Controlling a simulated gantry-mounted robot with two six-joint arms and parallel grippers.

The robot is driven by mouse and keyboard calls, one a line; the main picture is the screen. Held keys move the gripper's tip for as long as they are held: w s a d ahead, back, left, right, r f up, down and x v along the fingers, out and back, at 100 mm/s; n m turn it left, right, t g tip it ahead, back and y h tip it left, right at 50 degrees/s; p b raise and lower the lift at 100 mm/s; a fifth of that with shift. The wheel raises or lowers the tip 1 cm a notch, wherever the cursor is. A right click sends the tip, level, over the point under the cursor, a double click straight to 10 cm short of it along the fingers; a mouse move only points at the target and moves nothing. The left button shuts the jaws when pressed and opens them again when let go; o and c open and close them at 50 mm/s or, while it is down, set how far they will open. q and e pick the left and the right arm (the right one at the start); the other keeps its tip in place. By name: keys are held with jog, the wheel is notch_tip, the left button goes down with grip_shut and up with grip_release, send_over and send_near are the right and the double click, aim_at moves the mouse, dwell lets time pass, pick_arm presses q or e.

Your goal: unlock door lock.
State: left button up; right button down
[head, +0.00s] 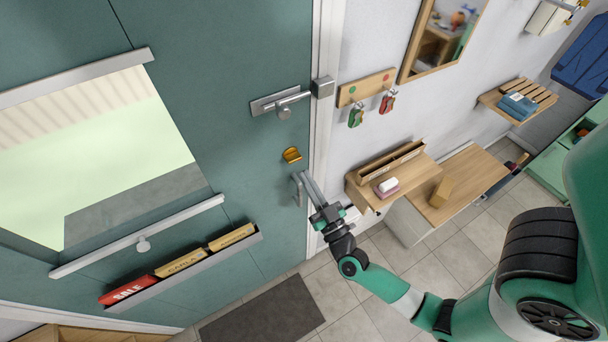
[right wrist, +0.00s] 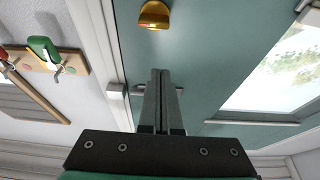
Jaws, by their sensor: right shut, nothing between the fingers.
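The teal door (head: 235,75) carries a silver sliding bolt lock (head: 282,102) near its right edge, with its keeper (head: 322,87) on the white frame. The bolt also shows in the right wrist view (right wrist: 190,90), partly hidden behind my fingers. A brass knob (head: 292,155) sits below the bolt, and it shows at the top of the wrist view (right wrist: 153,15). My right gripper (head: 304,177) is shut and empty, just below the brass knob in the head view. Whether the fingertips touch the door cannot be told. My left gripper is not in view.
A key rack (head: 366,87) with hanging keys is on the wall right of the frame. A wooden shelf (head: 415,177) juts out below it. A dark mat (head: 262,318) lies on the floor.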

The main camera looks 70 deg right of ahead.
aim_at(293, 158)
jog(key=x, duration=0.7)
jog(key=shift+w+d+r+p, duration=0.15)
jog(key=shift+r+p, duration=0.1)
jog(key=shift+p, duration=0.1)
jog(key=f, duration=0.1)
jog(key=f+b, duration=0.2)
jog(key=f, duration=0.1)
jog(key=shift+w+d, duration=0.2)
jog(key=shift+w, duration=0.15)
